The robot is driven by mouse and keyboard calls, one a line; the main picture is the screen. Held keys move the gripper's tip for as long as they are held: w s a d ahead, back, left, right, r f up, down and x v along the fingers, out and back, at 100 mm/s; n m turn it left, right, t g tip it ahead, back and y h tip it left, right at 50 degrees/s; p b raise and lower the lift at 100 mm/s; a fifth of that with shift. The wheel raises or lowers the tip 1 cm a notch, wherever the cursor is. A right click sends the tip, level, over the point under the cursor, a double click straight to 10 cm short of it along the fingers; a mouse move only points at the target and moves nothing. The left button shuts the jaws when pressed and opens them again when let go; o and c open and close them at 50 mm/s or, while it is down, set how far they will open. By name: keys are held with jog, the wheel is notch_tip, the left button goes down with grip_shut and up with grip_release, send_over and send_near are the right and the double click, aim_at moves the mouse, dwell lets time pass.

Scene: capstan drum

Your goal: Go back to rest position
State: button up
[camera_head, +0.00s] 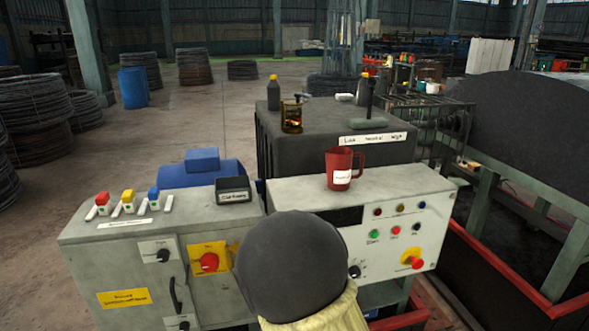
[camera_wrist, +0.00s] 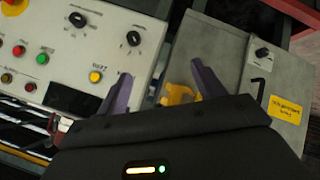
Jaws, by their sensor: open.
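In the wrist view, my gripper (camera_wrist: 163,84) is open, with its two purple-grey fingers spread apart and nothing between them. Its fingers point toward the fronts of two control cabinets. A yellow switch plate (camera_wrist: 180,93) shows behind and between the fingers, partly hidden; I cannot tell whether the fingers touch anything. In the head view, a dark rounded part of my arm covers the lower middle, and the gripper fingers are not visible there. The right control cabinet (camera_head: 390,205) and the left grey cabinet (camera_head: 90,245) stand on either side of it.
A red mug (camera_head: 341,169) stands on the right cabinet. Behind, a dark machine top (camera_head: 335,125) holds bottles and a can. Red rails (camera_head: 490,262) run at the right.

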jog(key=s+d+r+m+g+p, duration=0.5)
jog(key=s+d+r+m+g, duration=0.2)
jog(key=s+d+r, duration=0.5)
jog(key=s+d+m, duration=0.1)
jog(key=s+d, duration=0.2)
jog(key=d, duration=0.2)
jog(key=shift+s+d, duration=0.15)
jog(key=shift+s, duration=0.1)
